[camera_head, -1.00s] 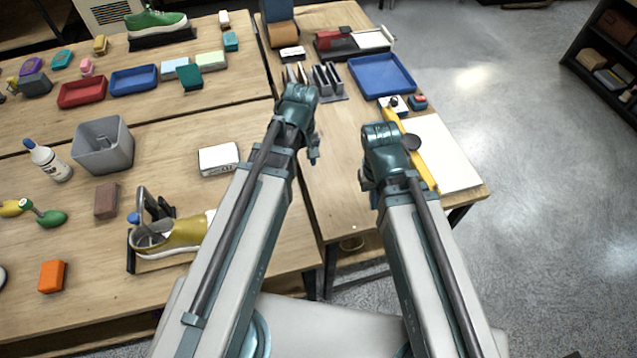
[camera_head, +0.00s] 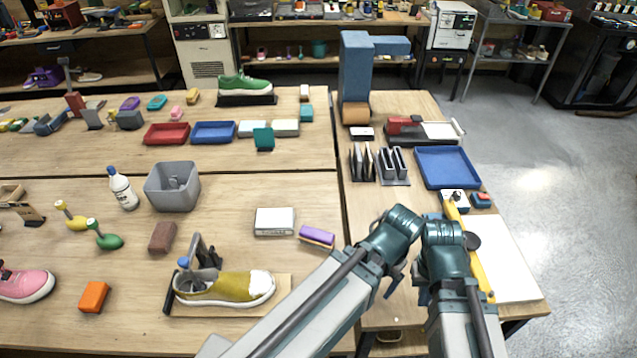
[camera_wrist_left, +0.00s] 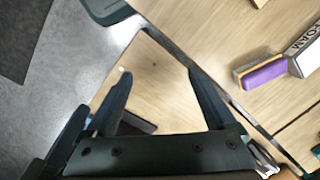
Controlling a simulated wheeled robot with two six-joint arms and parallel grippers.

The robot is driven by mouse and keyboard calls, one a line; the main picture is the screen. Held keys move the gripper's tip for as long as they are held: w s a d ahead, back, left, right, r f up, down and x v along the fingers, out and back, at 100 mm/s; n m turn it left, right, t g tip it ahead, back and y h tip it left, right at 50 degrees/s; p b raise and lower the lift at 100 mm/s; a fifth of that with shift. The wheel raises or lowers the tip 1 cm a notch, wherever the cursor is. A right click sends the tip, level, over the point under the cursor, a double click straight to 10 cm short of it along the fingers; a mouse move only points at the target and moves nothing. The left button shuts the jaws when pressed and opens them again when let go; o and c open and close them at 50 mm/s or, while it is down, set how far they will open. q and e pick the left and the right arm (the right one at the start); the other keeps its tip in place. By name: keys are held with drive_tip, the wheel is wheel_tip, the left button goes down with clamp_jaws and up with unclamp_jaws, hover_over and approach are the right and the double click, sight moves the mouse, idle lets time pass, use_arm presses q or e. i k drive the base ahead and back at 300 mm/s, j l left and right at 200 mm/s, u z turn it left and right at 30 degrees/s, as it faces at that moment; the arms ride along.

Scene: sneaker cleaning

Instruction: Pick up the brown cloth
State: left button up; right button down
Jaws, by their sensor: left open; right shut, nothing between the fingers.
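My left gripper (camera_wrist_left: 158,75) is open and empty above bare wood in the left wrist view, far to the right of the brown piece. My right gripper (camera_head: 421,284) is shut and empty over the right bench, and its fingertips are small in the head view. The brown piece does not show in the left wrist view.
The yellow sneaker (camera_head: 236,288) sits on a board beside the brown piece. A grey bin (camera_head: 157,195) and white bottle (camera_head: 123,190) stand behind it. An orange block (camera_head: 94,297) lies in front. A purple-topped brush (camera_head: 317,235) lies near my left arm.

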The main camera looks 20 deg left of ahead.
sight(162, 237)
drive_tip(key=j+u, duration=0.1)
drive_tip(key=u, duration=0.35)
drive_tip(key=k+j+u, duration=0.1)
drive_tip(key=u, duration=0.4)
drive_tip(key=j+u, duration=0.2)
drive_tip(key=u, duration=0.25)
drive_tip(key=j+u, duration=0.15)
drive_tip(key=u, duration=0.3)
